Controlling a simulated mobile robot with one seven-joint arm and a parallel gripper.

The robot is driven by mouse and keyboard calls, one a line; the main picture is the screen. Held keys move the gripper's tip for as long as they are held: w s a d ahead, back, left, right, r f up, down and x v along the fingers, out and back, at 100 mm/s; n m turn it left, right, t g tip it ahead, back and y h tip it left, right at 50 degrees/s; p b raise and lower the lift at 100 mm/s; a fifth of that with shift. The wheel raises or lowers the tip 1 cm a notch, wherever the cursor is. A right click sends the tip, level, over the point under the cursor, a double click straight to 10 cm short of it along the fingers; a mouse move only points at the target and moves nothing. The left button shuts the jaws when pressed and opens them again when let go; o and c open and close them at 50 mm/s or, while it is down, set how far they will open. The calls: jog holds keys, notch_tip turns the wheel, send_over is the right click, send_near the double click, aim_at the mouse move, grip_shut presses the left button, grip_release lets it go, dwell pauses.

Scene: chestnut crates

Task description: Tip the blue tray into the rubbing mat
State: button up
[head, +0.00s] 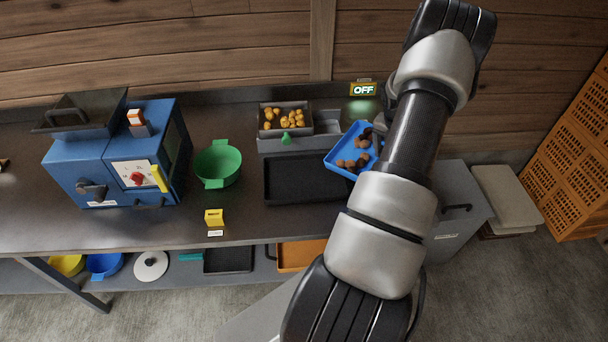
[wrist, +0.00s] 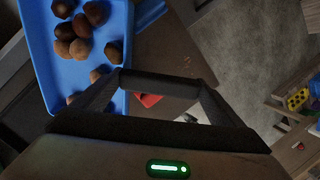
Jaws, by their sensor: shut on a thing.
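The blue tray (head: 338,153) is in the air over the right end of the dark rectangular mat (head: 290,196), which looks like the rubbing mat. Several brown chestnuts lie in the tray, and it looks slightly tilted in the head view. In the wrist view the tray (wrist: 88,70) fills the upper left with the chestnuts inside. My gripper (wrist: 160,85) is shut on the tray at its edge. The exact grip is hard to see, and in the head view my arm hides the gripper and the tray's right part. The visible part of the mat looks empty.
A grey bin (head: 262,133) of yellowish chestnuts stands behind the mat. Left are a green bowl (head: 236,166), a yellow block (head: 214,217) and a blue machine (head: 110,165). A sign reading OFF (head: 363,89) is at the back. A grey cabinet (head: 470,190) stands right.

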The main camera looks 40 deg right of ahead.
jog(key=shift+w+a+r+h, duration=0.25)
jog(key=shift+a+r+h, duration=0.15)
jog(key=shift+a+r, duration=0.15)
jog(key=shift+w+a+r+g+h, duration=0.2)
jog(key=shift+a+h, duration=0.1)
jog(key=shift+a, duration=0.25)
jog(key=shift+w+a+r+g+h, duration=0.1)
jog(key=shift+w+a+g+h, duration=0.15)
jog(key=shift+a, duration=0.4)
jog(key=a+r+b, duration=0.1)
jog(key=w+a+r+h+b, duration=0.1)
jog(key=a+b, duration=0.1)
jog(key=a+r+g+h+b, duration=0.1)
jog(key=shift+w+a+b, duration=0.15)
jog(key=shift+w+b, duration=0.15)
jog(key=shift+w, duration=0.05)
dwell(0.4)
jog(key=shift+w+a+r+h+b, duration=0.3)
jog(key=shift+a+r+h+b, duration=0.35)
jog(key=shift+b, duration=0.55)
jog(key=shift+w+a+r+g+h+b, duration=0.15)
jog(key=shift+a+r+g+h+b, duration=0.15)
jog(key=shift+a+b, duration=0.35)
jog(key=shift+w+a+r+h+b, duration=0.25)
jog(key=shift+a+r+h+b, duration=0.25)
jog(key=shift+b, duration=0.55)
